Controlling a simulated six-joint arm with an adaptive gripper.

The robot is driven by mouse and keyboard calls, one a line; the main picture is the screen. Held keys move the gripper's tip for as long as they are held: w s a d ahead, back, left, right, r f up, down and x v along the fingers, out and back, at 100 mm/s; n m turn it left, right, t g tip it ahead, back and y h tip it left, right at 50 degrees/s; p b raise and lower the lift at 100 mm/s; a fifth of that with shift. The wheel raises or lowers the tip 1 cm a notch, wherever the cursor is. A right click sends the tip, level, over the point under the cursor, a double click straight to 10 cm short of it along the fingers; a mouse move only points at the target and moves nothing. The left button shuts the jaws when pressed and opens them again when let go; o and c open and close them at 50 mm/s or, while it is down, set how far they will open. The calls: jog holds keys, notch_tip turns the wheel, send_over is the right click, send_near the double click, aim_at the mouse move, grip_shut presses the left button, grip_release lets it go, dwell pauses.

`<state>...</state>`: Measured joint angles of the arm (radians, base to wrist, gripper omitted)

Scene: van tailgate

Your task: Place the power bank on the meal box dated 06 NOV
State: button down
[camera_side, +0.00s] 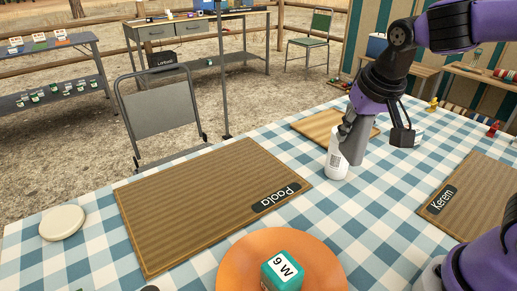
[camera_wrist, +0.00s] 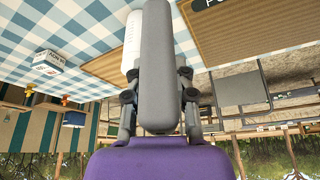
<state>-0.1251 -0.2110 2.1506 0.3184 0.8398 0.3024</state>
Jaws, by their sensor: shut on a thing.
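My gripper (camera_side: 374,128) is shut on a grey, rounded slab, the power bank (camera_side: 373,150). In the wrist view the power bank (camera_wrist: 157,60) stands lengthwise between the two fingers of my gripper (camera_wrist: 157,90). In the side view it hangs in front of the checked cloth; whether it touches the cloth is unclear. A small white and blue meal box (camera_wrist: 47,65) shows left of it in the wrist view, its label upside down and seeming to read 06 NOV. A small white box (camera_side: 417,137), probably the same one, is partly hidden behind my gripper in the side view.
A white bottle (camera_side: 336,160) stands close beside the power bank. A wooden board (camera_side: 322,126) lies behind it.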

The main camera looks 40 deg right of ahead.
notch_tip(320, 180, up, 2)
jog(key=w+n+y, duration=0.1)
jog(key=w+n, duration=0.1)
jog(key=n, duration=0.1)
jog(key=m+g+h, duration=0.1)
jog(key=m+h, duration=0.1)
jog(key=m, duration=0.5)
send_over(410, 127)
notch_tip(410, 127, down, 6)
jog(key=shift+f, duration=2.05)
jog(key=shift+a+f, duration=0.1)
